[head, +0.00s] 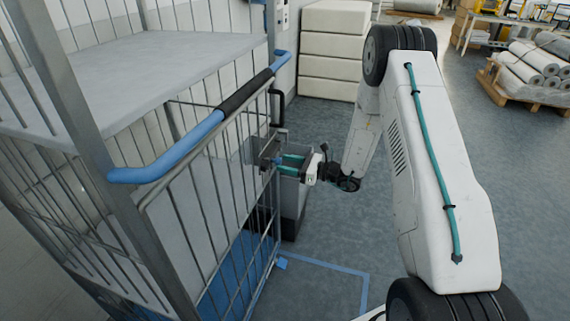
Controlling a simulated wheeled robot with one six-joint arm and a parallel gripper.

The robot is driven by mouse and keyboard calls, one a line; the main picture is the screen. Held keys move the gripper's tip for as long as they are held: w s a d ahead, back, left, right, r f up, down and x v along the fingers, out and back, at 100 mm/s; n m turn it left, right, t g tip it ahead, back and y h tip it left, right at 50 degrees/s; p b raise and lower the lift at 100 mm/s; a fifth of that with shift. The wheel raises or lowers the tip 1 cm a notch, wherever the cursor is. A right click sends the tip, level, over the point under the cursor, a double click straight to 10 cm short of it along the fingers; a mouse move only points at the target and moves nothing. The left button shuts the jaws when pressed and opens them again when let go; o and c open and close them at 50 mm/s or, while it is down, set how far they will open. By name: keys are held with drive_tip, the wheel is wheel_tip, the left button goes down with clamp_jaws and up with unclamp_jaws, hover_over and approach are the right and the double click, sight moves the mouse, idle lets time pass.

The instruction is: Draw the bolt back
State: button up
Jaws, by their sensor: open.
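A bolt (278,160) with a small blue part sits on the side of the wire cage trolley (150,215), at a dark metal plate on its right edge. My gripper (286,166) reaches in from the right, level with the bolt. Its teal-lined fingers are open, and their tips are at or just in front of the bolt. I cannot tell whether they touch it. The fingers hide part of the bolt, so its exact position in its keeper is not clear.
A blue handle bar with a dark grip (236,97) runs along the trolley above the bolt. A grey bin-like box (293,205) stands behind my gripper. White stacked blocks (335,45) stand at the back. Wadding rolls (530,62) lie on a pallet far right. Floor between is clear.

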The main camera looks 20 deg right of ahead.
drive_tip(key=v, duration=0.6)
drive_tip(key=shift+s+d, duration=0.3)
drive_tip(key=s+a+r+n+g+h, duration=0.1)
drive_tip(key=s+a+r+n+g, duration=0.4)
drive_tip(key=s+n+g, duration=0.3)
drive_tip(key=s+a+r+n+g+h, duration=0.1)
drive_tip(key=s+a+r+n+g, duration=0.45)
drive_tip(key=s, duration=0.55)
drive_tip(key=s+d+r+n+t+h, duration=0.1)
drive_tip(key=s+r+n+t+h, duration=0.2)
drive_tip(key=s+r+n+h, duration=0.8)
drive_tip(key=s+r+n, duration=0.1)
drive_tip(key=s+r, duration=0.4)
drive_tip(key=s, duration=0.3)
drive_tip(key=shift+d+r+n+h, duration=0.2)
drive_tip(key=shift+d+n+h, duration=0.1)
drive_tip(key=shift+d+n, duration=0.1)
